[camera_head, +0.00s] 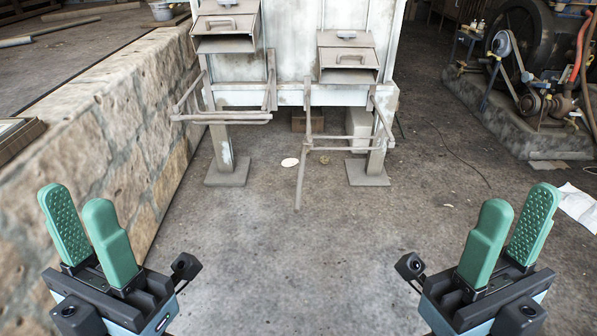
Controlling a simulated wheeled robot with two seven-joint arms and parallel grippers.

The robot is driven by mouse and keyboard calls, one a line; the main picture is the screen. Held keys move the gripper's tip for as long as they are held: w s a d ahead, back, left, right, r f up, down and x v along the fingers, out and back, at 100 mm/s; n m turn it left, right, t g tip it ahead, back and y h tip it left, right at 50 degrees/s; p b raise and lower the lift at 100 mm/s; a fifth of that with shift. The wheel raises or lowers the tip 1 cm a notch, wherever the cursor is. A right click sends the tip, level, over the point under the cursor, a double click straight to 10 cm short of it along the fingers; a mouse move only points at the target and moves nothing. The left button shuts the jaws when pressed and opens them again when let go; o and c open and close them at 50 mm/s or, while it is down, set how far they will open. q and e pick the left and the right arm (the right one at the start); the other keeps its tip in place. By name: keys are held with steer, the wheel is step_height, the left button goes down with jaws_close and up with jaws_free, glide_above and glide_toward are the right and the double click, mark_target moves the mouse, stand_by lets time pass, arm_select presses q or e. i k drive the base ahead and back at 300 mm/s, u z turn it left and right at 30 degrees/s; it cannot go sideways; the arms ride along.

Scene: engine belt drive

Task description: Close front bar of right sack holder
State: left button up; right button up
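The right sack holder (346,137) is a rusty metal frame below the right chute of the pale machine. Its front bar (299,186) hangs off the left side arm and points out toward me, so the holder's front is open. The left sack holder (221,118) has its bar across the front. My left gripper (78,202) is at the lower left, with green fingers apart and nothing between them. My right gripper (518,200) is at the lower right, also with fingers apart and empty. Both are well away from the holders.
A stone wall (125,130) runs along the left side. An engine with a belt and flywheel (525,60) stands on a concrete base at the upper right. White paper (578,207) lies at the right. The concrete floor (310,265) between my grippers is clear.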

mark_target(297, 197)
steer(key=k, duration=0.6)
steer(key=u, duration=0.55)
steer(key=i, duration=1.9)
steer(key=z, duration=0.6)
